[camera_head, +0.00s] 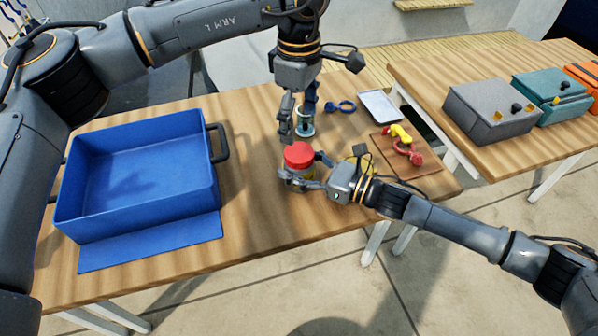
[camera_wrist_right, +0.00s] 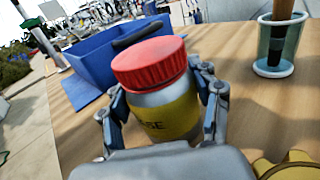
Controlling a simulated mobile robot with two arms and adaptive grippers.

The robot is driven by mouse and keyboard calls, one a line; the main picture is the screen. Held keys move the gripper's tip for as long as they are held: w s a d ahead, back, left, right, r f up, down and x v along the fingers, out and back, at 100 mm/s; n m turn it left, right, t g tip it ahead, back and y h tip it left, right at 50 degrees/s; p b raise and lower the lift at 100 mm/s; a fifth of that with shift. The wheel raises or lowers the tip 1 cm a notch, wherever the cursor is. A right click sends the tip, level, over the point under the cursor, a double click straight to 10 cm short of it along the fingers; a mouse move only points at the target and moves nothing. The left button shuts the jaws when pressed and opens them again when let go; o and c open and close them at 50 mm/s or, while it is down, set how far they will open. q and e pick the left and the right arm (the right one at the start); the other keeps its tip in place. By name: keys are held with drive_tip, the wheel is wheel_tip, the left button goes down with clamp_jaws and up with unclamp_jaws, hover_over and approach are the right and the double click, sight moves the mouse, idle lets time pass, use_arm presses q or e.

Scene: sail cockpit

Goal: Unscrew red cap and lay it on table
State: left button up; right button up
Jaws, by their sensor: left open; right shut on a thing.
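A jar (camera_wrist_right: 158,120) with a yellow label stands on the wooden table (camera_head: 258,225), with the red cap (camera_head: 299,155) on its top. The red cap also shows in the right wrist view (camera_wrist_right: 150,63). My right gripper (camera_head: 303,180) is shut around the jar's body, one finger on each side, below the cap. My left gripper (camera_head: 294,128) is open and points down just above and behind the cap. Its fingers partly overlap the view of the cup behind. Whether they touch the cap cannot be told.
A large blue bin (camera_head: 140,172) stands left of the jar. A glass cup (camera_head: 305,122), a blue ring-shaped item (camera_head: 340,106), a metal tray (camera_head: 380,106) and a board (camera_head: 420,165) with red and yellow items lie behind and right. Bare table lies between bin and jar.

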sight(299, 152)
use_arm(q)
drive_tip(key=m, duration=0.4)
use_arm(e)
clamp_jaws()
use_arm(q)
drive_tip(key=m, duration=0.4)
drive_tip(key=shift+w, duration=0.1)
drive_tip(key=m, duration=0.5)
drive_tip(key=shift+m, duration=0.4)
drive_tip(key=m, duration=0.4)
drive_tip(key=shift+w, duration=0.1)
drive_tip(key=shift+f, duration=4)
use_arm(e)
drive_tip(key=shift+f, duration=0.1)
